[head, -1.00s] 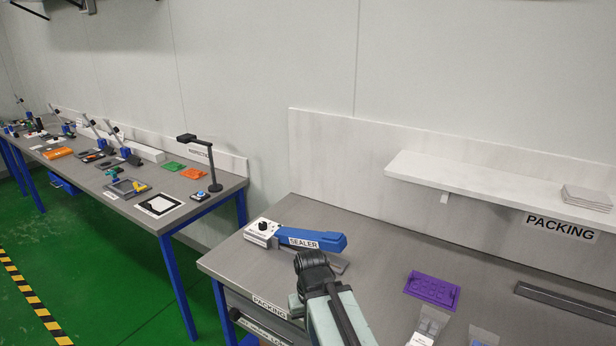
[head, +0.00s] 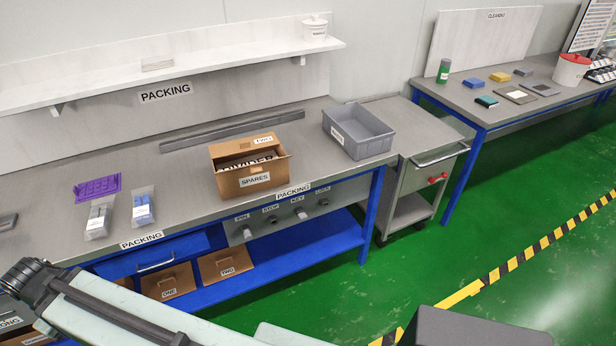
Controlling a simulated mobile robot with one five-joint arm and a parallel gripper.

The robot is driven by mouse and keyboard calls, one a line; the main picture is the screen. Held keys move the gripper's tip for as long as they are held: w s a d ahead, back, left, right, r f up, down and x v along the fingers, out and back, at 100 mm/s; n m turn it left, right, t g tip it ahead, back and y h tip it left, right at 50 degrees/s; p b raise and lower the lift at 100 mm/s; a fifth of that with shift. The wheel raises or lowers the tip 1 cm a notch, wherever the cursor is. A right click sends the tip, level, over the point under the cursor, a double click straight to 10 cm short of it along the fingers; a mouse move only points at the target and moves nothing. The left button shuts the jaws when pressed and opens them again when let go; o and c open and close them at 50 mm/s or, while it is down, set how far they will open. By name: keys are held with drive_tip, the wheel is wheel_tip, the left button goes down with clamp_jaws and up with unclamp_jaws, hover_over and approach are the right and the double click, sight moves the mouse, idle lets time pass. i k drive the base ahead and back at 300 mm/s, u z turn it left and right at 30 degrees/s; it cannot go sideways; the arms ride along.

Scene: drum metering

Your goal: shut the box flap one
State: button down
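A brown cardboard box (head: 229,187) with a SPARES label stands open on the packing bench. Its back flap, labelled TWO (head: 263,140), is raised. Dark lettering shows inside the box, partly hidden by its walls. I cannot make out a flap labelled ONE on this box. A brown panel labelled ONE (head: 183,275) is on the shelf under the bench, beside one labelled TWO (head: 240,258). My arm crosses the lower left, well away from the box. No gripper fingers show in this view.
On the packing bench (head: 330,178), a grey bin (head: 372,147) stands right of the box. Two clear bags (head: 143,207) and a purple tray (head: 97,188) lie to the left. A grey cart (head: 415,180) adjoins the right end. Green floor (head: 530,205) is open at right.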

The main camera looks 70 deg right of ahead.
sight(255, 168)
drive_tip(key=u, duration=0.05)
drive_tip(key=k, duration=0.4)
drive_tip(key=u, duration=0.95)
drive_tip(key=i, duration=1.25)
drive_tip(key=z, duration=3.55)
